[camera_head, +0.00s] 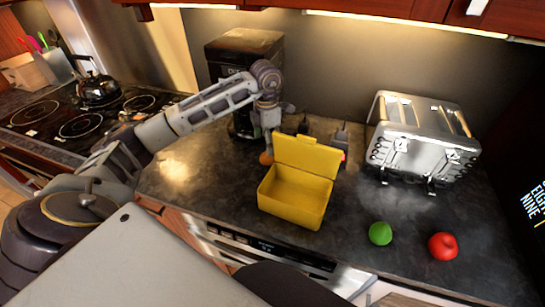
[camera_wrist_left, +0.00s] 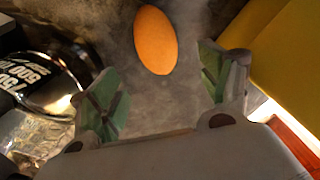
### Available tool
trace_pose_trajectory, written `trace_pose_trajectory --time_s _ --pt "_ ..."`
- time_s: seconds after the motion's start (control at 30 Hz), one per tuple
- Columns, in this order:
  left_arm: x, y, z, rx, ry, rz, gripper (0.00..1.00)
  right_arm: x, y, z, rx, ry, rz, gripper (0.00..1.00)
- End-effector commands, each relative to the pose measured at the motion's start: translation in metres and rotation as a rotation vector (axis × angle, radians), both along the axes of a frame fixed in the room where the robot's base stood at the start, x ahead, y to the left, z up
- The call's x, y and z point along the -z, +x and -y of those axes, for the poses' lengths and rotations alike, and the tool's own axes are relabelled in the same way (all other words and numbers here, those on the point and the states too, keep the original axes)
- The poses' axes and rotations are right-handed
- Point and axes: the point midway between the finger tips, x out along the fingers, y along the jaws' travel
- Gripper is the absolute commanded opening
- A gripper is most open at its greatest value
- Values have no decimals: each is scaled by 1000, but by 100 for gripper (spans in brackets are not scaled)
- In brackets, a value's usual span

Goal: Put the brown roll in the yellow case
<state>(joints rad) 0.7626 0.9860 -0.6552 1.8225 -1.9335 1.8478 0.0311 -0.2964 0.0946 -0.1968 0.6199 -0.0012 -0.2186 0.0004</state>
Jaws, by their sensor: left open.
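The brown roll (camera_wrist_left: 156,40) looks like a smooth orange-brown oval lying on the dark countertop in the left wrist view. In the head view a small part of the roll (camera_head: 266,158) shows just below my left gripper (camera_head: 269,138). The left gripper is open and empty. In the left wrist view its two green-padded fingers (camera_wrist_left: 160,72) are spread, with the roll beyond them, between their lines. The yellow case (camera_head: 292,196) stands on the counter with its lid raised at the back and its inside empty. Its yellow side (camera_wrist_left: 285,60) fills the right of the wrist view.
A coffee machine (camera_head: 242,48) stands behind my left arm. A silver toaster (camera_head: 422,145) is at the right. A green fruit (camera_head: 380,233) and a red fruit (camera_head: 443,246) lie right of the case. A stove with a kettle (camera_head: 97,88) is at the left.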

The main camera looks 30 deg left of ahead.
Motion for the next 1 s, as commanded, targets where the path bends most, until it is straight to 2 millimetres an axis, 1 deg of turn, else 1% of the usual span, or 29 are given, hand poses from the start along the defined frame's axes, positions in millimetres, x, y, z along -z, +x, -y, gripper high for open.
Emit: trace_pose_trajectory --time_s 0.1,0.2,0.63,0.77,0.87,1.0 --pt "12 0 0 0 1 -2 78 -1 0 0 0 0 0 40" --pt "18 0 0 0 0 0 78 -2 0 -1 1 1 -1 40" --pt "21 0 0 0 1 -1 78 -2 -1 -9 2 9 -1 40" --pt "26 0 0 0 1 -2 78 -3 -1 -9 2 10 -1 40" --pt "32 1 1 -1 0 -2 78 -6 -1 -9 2 10 -1 40" --pt "46 1 2 -1 0 -4 78 -10 -1 -10 2 10 -1 40"
